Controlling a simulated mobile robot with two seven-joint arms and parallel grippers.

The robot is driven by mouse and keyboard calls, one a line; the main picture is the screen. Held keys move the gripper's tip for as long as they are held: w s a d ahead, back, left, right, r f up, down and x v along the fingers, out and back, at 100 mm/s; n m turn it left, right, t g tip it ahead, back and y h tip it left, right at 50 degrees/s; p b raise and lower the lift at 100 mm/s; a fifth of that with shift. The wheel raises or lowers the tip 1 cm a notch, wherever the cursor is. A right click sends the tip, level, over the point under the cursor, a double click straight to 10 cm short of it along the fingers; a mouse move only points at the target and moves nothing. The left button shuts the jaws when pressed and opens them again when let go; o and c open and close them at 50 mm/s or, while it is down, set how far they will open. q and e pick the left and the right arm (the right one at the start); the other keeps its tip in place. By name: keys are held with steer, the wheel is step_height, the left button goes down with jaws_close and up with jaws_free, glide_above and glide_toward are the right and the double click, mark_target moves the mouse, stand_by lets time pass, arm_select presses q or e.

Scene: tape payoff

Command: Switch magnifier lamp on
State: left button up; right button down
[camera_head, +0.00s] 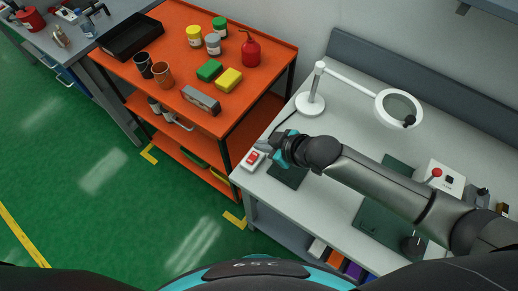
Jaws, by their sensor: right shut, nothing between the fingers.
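The magnifier lamp (311,103) stands on the grey-white bench, with a round base, a short post and a white arm reaching right to its ring-shaped head (399,109). A white switch box with a red rocker (253,158) lies at the bench's left front corner. A dark cable runs from near the lamp base toward the switch. My right gripper (261,146) is shut and empty, its tips just above and beside the switch box; I cannot tell if they touch it. Whether the lamp is lit is not clear. My left gripper is not in view.
An orange cart (180,50) with cups, jars, sponges and a red oil can stands left of the bench. A dark green mat and a white box with a red-knobbed lever (437,174) are at the bench's right. Green floor lies open at the left.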

glide_above(259, 157)
step_height(259, 157, down, 4)
steer(key=shift+s+f+b, duration=0.1)
steer(key=shift+b, duration=0.25)
steer(key=shift+f, duration=0.65)
steer(key=shift+f, duration=0.15)
steer(key=shift+w+d+f+b, duration=0.1)
steer(key=shift+w+f+b, duration=0.15)
steer(key=shift+b, duration=0.15)
steer(key=shift+s, duration=0.1)
steer(key=shift+s+a+r+p, duration=0.3)
steer(key=shift+s+a+p, duration=0.25)
steer(key=shift+p, duration=0.3)
steer(key=shift+d+r, duration=0.1)
